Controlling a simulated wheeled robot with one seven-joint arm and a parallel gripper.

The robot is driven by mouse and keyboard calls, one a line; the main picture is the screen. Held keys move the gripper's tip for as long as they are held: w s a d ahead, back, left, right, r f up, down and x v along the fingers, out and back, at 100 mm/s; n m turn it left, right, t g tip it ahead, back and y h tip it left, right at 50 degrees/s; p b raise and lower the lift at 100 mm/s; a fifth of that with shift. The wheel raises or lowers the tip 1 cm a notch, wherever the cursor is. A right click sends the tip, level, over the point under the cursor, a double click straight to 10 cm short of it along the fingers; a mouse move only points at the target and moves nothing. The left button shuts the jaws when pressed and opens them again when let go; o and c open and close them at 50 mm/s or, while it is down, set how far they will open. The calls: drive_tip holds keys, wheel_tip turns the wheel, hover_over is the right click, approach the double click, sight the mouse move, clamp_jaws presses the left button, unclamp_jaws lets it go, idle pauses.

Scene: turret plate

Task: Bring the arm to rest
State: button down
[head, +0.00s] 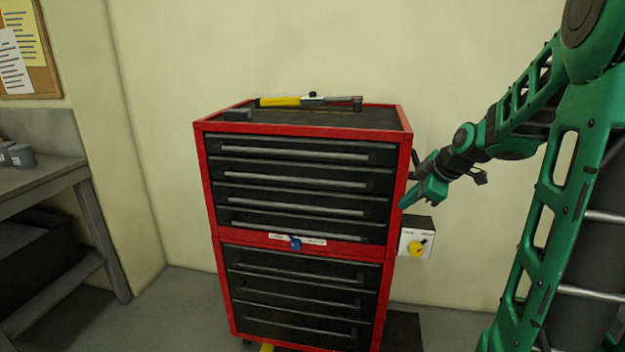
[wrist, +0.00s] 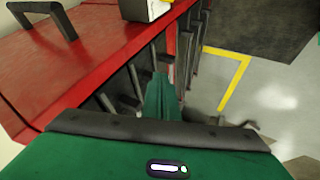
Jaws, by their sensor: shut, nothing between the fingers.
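My green arm reaches in from the right in the head view. My gripper (head: 408,203) is at the right edge of the red tool cabinet (head: 203,180), level with the lower upper-section drawers. It is shut and empty. In the wrist view the gripper's green fingers (wrist: 162,90) point along the cabinet's drawer front, with the black drawer handles beside them. Whether the fingers touch the cabinet cannot be told.
A white switch box with a yellow knob (head: 421,247) is right of the cabinet. A grey workbench (head: 60,182) stands left. Floor between bench and cabinet is clear.

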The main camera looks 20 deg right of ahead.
drive_tip(key=s+a+f+m+g, duration=0.1)
drive_tip(key=s+m, duration=0.4)
drive_tip(key=s, duration=0.5)
drive_tip(key=s+a+f+m+g, duration=0.2)
drive_tip(key=s+a+m+g, duration=0.2)
drive_tip(key=s, duration=0.6)
drive_tip(key=s+a+f+m+g, duration=0.1)
drive_tip(key=s+a+m+g, duration=0.1)
drive_tip(key=s+m, duration=0.5)
drive_tip(key=s+a, duration=0.1)
drive_tip(key=s, duration=0.2)
drive_tip(key=shift+a+f+m+g+h, duration=0.15)
drive_tip(key=shift+f+m+g+h, duration=0.15)
drive_tip(key=shift+m+h, duration=0.1)
drive_tip(key=shift+w, duration=0.2)
